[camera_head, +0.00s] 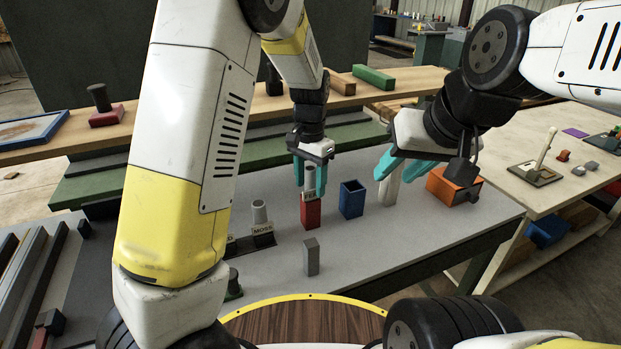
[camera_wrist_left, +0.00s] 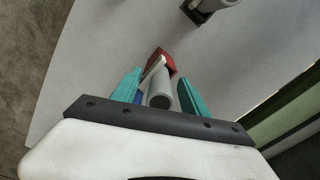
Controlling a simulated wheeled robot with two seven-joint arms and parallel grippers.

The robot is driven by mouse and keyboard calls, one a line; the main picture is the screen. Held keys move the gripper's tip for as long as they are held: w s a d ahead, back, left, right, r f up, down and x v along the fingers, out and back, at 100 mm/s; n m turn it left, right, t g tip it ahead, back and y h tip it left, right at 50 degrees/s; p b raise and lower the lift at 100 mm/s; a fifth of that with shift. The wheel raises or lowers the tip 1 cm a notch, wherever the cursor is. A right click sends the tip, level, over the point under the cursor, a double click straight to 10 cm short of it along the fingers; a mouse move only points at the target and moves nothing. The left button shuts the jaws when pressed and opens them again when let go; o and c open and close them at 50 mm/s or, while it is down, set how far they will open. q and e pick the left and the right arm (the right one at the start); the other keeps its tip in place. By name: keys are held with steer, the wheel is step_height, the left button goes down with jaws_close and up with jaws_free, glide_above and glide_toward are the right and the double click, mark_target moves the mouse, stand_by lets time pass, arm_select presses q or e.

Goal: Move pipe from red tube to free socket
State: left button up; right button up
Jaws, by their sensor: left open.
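A grey pipe (camera_head: 310,172) stands upright in the red tube (camera_head: 312,214), which has a pale label near its top. My left gripper (camera_head: 309,184) points down with its teal fingers open on either side of the pipe. In the left wrist view the pipe (camera_wrist_left: 159,92) lies between the fingers with a gap beside it, and the red tube (camera_wrist_left: 163,60) shows beyond. A holder labelled MOSS (camera_head: 263,238) has a grey cylinder (camera_head: 259,212) above it. I cannot tell which socket is the free one. My right gripper (camera_head: 395,176) is open near a white post (camera_head: 390,190).
A hollow blue tube (camera_head: 351,199) stands right of the red tube. An orange box (camera_head: 453,187) lies near my right gripper. A grey block (camera_head: 311,257) stands in front on the grey table (camera_head: 400,240). My left arm covers the table's left part.

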arm_select(q)
steer(key=shift+f, duration=0.1)
steer(key=shift+c, duration=0.4)
jaws_close()
